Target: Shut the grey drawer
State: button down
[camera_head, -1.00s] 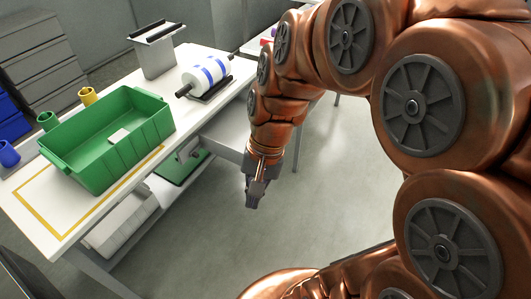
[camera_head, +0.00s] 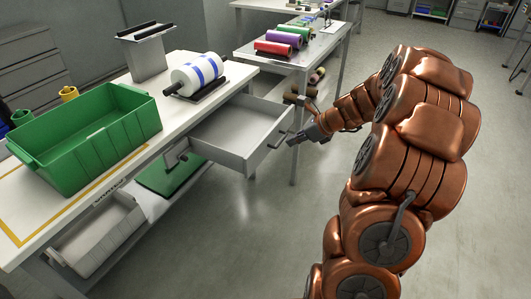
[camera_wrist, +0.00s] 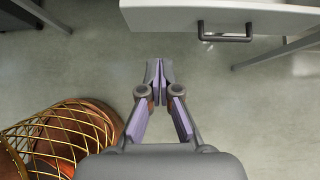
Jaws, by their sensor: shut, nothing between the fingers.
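The grey drawer (camera_head: 240,135) hangs open under the white table in the head view, pulled out toward the right, and looks empty. Its front panel and dark handle (camera_head: 278,138) face my arm. In the wrist view the drawer front (camera_wrist: 180,18) crosses the upper right, with the handle (camera_wrist: 226,36) on it. My gripper (camera_head: 292,138) is close to the drawer front on its outer side. In the wrist view my gripper (camera_wrist: 159,68) is shut and empty, below and left of the handle. A gap shows between fingertips and drawer there.
A green crate (camera_head: 85,143) and a striped film roll (camera_head: 197,75) stand on the white table (camera_head: 120,92). A second table (camera_head: 250,50) with coloured rolls stands behind the drawer. The floor at right is clear.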

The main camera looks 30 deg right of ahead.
jog(key=b, duration=0.2)
send_near(258, 149)
jog(key=x, duration=0.6)
jog(key=shift+s+d+f, duration=0.2)
jog(key=shift+s+f, duration=0.1)
jog(key=shift+w+a, duration=0.2)
jog(key=shift+w, duration=0.2)
jog(key=shift+w+r+p, duration=0.1)
jog(key=shift+p, duration=0.3)
